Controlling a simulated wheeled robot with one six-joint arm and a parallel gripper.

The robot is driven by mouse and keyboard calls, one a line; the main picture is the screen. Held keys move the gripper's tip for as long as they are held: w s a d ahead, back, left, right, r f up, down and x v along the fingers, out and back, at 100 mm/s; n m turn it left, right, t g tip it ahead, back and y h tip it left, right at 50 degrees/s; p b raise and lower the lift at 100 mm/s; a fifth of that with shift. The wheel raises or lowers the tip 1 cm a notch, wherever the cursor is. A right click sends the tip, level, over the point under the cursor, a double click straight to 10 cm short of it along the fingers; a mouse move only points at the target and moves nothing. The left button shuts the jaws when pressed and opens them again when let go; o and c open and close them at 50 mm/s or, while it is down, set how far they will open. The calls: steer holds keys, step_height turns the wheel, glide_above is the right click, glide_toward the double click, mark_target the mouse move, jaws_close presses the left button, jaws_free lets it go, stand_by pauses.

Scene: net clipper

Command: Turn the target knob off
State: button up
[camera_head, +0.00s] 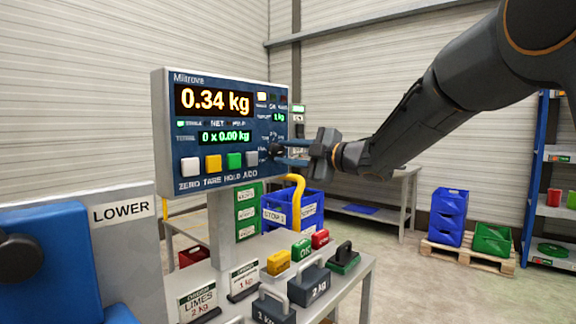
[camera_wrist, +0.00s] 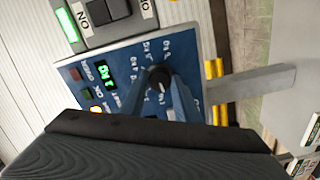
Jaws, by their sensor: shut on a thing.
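A blue scale indicator panel (camera_head: 215,150) reads 0.34 kg in the head view. A small black round knob (camera_wrist: 160,77) with a white pointer mark sits on this panel, with dial labels around it. In the head view the knob (camera_head: 276,150) is small and partly covered by my fingers. My gripper (camera_head: 282,152) reaches in from the right, its blue fingers at the knob. In the wrist view my gripper (camera_wrist: 160,88) has its two fingers closed on the knob's sides. The exact pointer setting is too small to read.
Below the panel a bench (camera_head: 352,278) holds weights, including a 2 kg block (camera_head: 310,284), and colored blocks. A blue block by a LOWER sign (camera_head: 122,211) stands at left.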

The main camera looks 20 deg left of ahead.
steer(key=n+b, duration=0.3)
steer(key=shift+f, duration=0.15)
steer(key=shift+n+b, duration=0.7)
steer(key=o, duration=1)
steer(key=shift+o, duration=0.2)
steer(key=shift+d, duration=0.15)
steer(key=v, duration=0.7)
steer(key=shift+s+d+b, duration=0.2)
steer(key=shift+d+b, duration=0.05)
steer(key=shift+b, duration=0.1)
